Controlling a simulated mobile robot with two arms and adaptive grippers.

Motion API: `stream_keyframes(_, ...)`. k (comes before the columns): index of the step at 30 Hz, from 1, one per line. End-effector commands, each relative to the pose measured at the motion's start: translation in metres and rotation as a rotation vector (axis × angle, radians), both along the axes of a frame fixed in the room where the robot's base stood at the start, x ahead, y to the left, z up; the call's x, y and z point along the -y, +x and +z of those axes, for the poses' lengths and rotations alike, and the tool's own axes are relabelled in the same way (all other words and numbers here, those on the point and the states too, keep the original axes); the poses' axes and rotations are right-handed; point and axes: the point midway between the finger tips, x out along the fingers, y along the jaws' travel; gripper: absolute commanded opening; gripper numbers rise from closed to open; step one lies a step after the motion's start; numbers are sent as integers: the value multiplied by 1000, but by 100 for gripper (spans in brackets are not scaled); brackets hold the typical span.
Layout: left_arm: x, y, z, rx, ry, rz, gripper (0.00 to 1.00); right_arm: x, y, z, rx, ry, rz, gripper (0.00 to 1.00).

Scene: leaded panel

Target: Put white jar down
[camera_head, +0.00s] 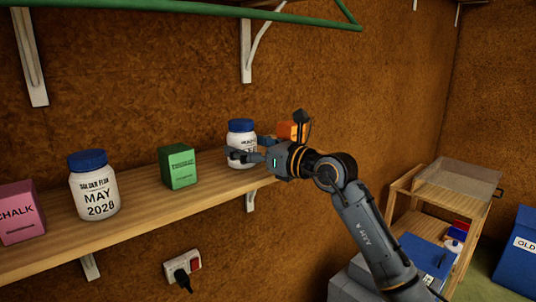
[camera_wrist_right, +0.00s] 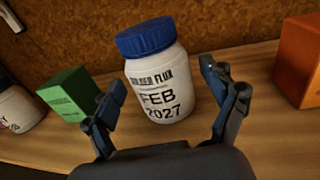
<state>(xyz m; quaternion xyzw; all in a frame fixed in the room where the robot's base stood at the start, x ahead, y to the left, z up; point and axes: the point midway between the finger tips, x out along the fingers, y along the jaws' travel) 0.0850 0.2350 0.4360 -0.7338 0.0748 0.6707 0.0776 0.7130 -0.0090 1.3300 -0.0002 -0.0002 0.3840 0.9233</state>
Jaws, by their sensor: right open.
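The white jar (camera_head: 242,135) with a blue lid stands upright on the wooden shelf. In the right wrist view the jar (camera_wrist_right: 158,90) reads "Solder flux FEB 2027". My right gripper (camera_head: 256,157) is at the jar, and its fingers hide part of the label in the head view. In the right wrist view my right gripper (camera_wrist_right: 168,105) is open, one finger on each side of the jar with gaps showing. A second white jar (camera_head: 93,187), marked "MAY 2028", stands further left on the shelf. My left gripper is not in view.
A green box (camera_head: 177,167) stands left of the jar, and an orange box (camera_wrist_right: 300,62) stands to its right. A pink chalk box (camera_head: 17,212) is at the shelf's left end. The wooden shelf (camera_head: 135,215) has bare room between boxes and jars. A green rail crosses above.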

Motion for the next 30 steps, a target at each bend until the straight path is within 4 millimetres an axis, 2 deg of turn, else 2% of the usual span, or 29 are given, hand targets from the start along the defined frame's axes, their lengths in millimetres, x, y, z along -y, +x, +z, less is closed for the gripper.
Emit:
stream_keyframes(9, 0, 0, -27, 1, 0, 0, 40, 49, -48, -5, 1, -3, -3, 85)
stream_keyframes(15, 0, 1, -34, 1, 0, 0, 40, 69, -68, -3, 1, -2, -1, 85)
stream_keyframes(20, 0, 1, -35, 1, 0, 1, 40, 74, -75, -1, -1, -1, 1, 85)
stream_keyframes(30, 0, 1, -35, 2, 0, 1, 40, 74, -75, -1, -1, -1, 1, 85)
